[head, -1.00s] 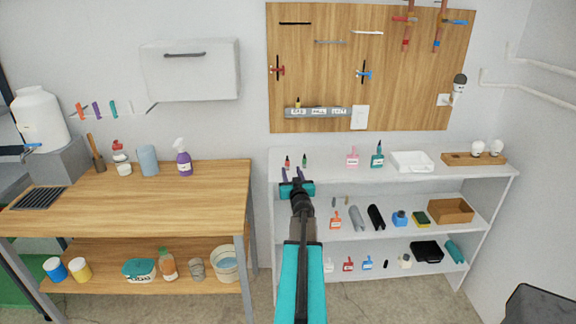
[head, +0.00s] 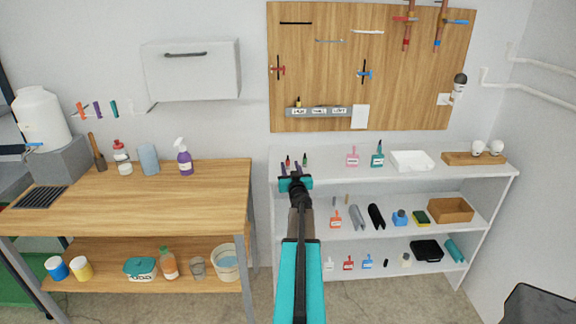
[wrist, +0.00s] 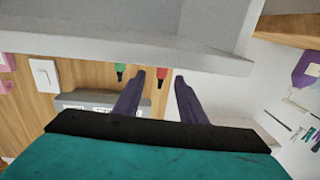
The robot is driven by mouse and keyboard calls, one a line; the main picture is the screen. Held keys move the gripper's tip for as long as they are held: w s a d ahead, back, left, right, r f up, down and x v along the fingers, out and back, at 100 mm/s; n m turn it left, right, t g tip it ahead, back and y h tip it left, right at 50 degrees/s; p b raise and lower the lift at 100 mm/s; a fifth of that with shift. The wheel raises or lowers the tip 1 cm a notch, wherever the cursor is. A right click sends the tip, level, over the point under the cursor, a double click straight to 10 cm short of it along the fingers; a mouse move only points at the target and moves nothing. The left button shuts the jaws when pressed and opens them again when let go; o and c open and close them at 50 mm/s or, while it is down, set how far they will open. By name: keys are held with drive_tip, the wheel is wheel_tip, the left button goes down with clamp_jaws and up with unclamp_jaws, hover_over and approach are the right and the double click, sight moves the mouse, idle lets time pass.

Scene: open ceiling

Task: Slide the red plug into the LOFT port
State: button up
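The red plug (head: 288,161) stands on the white shelf unit's top, left of the green plug (head: 305,160). In the wrist view the red plug (wrist: 162,77) shows between my gripper's fingertips, with visible space on both sides. My gripper (head: 291,168) is open and empty, its dark fingers pointing at the red plug. How far the tips are from it in depth I cannot tell. The grey port strip (head: 325,112) is on the pegboard above. Its rightmost label, small and blurred, seems to read LOFT (head: 339,111). A yellow plug (head: 298,102) stands at the left label.
A pink bottle (head: 352,157), a teal bottle (head: 377,156) and a white tray (head: 411,161) stand farther right on the shelf top. A white switch plate (head: 360,116) is right of the strip. The wooden workbench (head: 215,190) stands left across a narrow gap.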

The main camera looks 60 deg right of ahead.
sight(288, 162)
drive_tip(key=shift+p+x, duration=0.75)
drive_tip(key=shift+x, duration=1.85)
drive_tip(key=shift+w+a+r, duration=0.1)
clamp_jaws()
